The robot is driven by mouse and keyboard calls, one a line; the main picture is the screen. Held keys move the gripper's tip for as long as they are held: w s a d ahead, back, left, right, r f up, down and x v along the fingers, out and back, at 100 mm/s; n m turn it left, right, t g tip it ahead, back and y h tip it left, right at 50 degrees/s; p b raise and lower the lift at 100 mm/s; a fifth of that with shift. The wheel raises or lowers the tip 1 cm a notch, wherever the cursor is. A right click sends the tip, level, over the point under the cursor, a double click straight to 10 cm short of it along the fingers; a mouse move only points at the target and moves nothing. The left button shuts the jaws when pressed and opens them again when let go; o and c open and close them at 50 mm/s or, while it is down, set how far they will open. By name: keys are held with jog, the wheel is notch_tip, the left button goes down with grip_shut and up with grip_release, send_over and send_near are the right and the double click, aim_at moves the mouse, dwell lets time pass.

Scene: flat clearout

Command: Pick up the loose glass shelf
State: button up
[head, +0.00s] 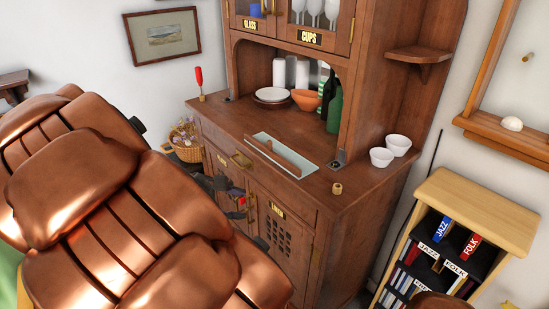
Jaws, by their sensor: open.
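The glass shelf (267,137) is a pale, narrow, see-through panel lying flat on the counter of the wooden cabinet (225,118). A brown wooden strip shows along its middle; I cannot tell if it lies on the glass or shows through it.
On the counter are white plates (271,95), an orange bowl (306,99), green bottles (334,112), white bowls (397,145), a red-handled screwdriver (199,81) and a small brass-coloured ring (337,188). A record rack (477,210) stands at right. Large copper-coloured shapes block the left.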

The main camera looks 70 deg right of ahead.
jog(key=w+d+n+g+h+b, duration=0.2)
jog(key=d+n+g+h, duration=0.15)
jog(key=d, duration=0.95)
jog(key=n+t+h+b, duration=0.1)
jog(key=n+h+b, duration=0.1)
jog(key=n+h, duration=0.3)
send_near(268, 144)
jog(key=s+d+n, duration=0.1)
jog(key=s+d, duration=0.1)
jog(key=d, duration=0.1)
jog(key=shift+s+d+r+y, duration=0.2)
jog(key=shift+s+d+r, duration=0.1)
jog(key=shift+d, duration=0.2)
jog(key=shift+s+d+r+y, duration=0.15)
jog(key=shift+s+d+r, duration=0.05)
jog(key=shift+s+d, duration=0.2)
jog(key=shift+w+f+p+x, duration=0.15)
jog(key=shift+p+x, duration=0.2)
jog(key=shift+x, duration=1)
jog(key=shift+w+f+p+x, duration=0.15)
jog(key=shift+p+x, duration=0.15)
jog(key=shift+x, duration=1.05)
jog(key=shift+d+r, duration=0.1)
jog(key=shift+d, duration=0.1)
grip_shut()
